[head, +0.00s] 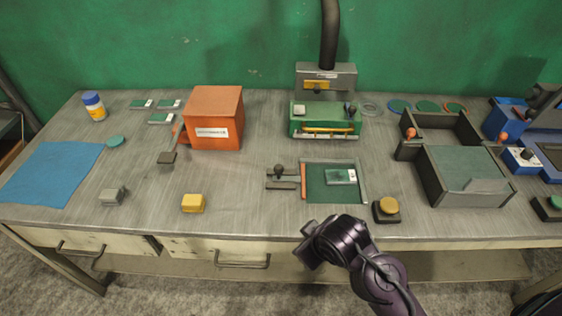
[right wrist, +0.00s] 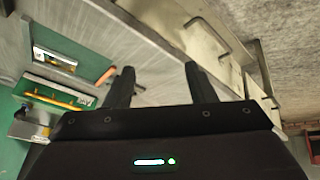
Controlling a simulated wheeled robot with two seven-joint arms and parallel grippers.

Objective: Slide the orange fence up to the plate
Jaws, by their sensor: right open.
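The orange fence (head: 303,181) is a thin upright bar along the left side of a green bed (head: 318,192). The plate (head: 341,176), a small green piece with a white label, lies on this bed, with a gap of bare green between it and the fence. A dark knob (head: 279,171) on a grey slide sits just left of the fence. My right gripper (head: 307,243) is open and empty, in front of the bench's front edge and apart from the fence. In the right wrist view its two fingers (right wrist: 157,70) are spread, with an orange strip, likely the fence, beyond the left finger.
A yellow block (head: 193,203) and an orange box (head: 214,118) stand to the left. A green press (head: 325,119) stands behind the bed. A brass-topped button (head: 386,209) and a dark tray (head: 468,177) are to the right. The bench between yellow block and bed is clear.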

